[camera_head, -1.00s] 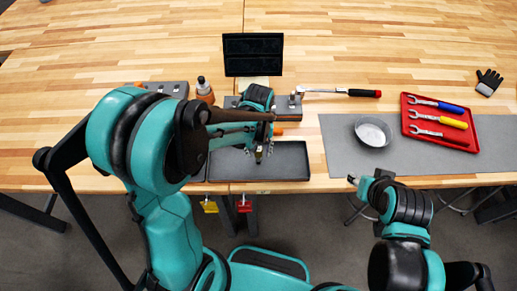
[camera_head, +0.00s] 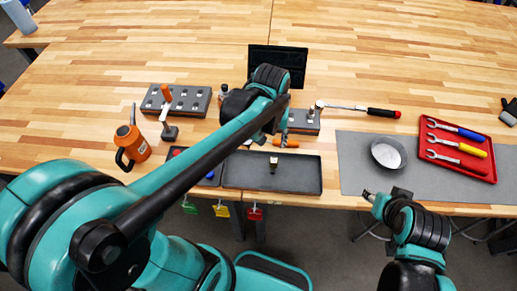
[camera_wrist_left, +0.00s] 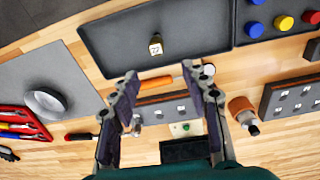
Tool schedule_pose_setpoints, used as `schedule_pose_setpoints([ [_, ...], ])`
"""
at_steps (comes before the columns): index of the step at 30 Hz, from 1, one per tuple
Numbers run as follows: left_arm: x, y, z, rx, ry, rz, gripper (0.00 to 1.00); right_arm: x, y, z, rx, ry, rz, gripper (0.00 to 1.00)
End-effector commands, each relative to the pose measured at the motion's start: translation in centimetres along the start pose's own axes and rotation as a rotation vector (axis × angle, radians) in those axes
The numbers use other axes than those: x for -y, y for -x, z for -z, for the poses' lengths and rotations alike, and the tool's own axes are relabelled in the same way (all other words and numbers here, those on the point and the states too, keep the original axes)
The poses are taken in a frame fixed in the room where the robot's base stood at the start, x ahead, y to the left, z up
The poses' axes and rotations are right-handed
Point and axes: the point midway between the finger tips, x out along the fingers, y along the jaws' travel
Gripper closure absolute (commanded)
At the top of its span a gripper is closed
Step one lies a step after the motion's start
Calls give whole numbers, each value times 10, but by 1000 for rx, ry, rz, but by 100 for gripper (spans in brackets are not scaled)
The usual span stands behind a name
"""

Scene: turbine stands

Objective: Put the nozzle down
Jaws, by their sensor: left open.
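The nozzle is a small brass-coloured piece with a pale marked face (camera_head: 273,164). It stands in the dark grey tray (camera_head: 300,186) at the table's front edge. In the left wrist view the nozzle (camera_wrist_left: 155,45) sits beyond my fingertips, apart from them, on the bare floor of the tray (camera_wrist_left: 105,38). My left gripper (camera_wrist_left: 160,72) is open with nothing between its fingers. In the head view its forearm partly hides it, behind the tray. My right gripper (camera_head: 369,196) hangs at the table's front edge, right of the tray; its finger opening is too small to judge.
An orange-handled tool (camera_head: 285,143) lies just behind the tray, near a grey holder block (camera_head: 304,121). A torque wrench (camera_head: 360,109), a round metal bowl (camera_head: 389,153) and a red wrench tray (camera_head: 458,150) are to the right. An orange tool (camera_head: 133,143) stands at left.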

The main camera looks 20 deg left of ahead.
Motion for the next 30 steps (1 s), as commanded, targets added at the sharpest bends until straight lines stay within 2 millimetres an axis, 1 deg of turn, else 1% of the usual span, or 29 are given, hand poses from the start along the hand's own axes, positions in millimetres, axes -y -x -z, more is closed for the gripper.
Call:
schedule_pose_setpoints([
  [1,9,8,-11,-48,-19,-13,54,0,0,0,0,0,0,60],
  [3,18,18,-23,-129,-56,-32,54,0,0,0,0,0,0,60],
  [6,31,27,-39,-244,-107,-49,54,0,0,0,0,0,0,60],
  [12,48,32,-62,-429,-189,-54,54,0,0,0,0,0,0,60],
  [18,54,31,-69,-507,-223,-49,54,0,0,0,0,0,0,60],
  [27,54,31,-69,-513,-226,-48,54,0,0,0,0,0,0,60],
  [30,54,25,-70,-512,-226,-49,54,0,-5,-4,0,0,0,60],
])
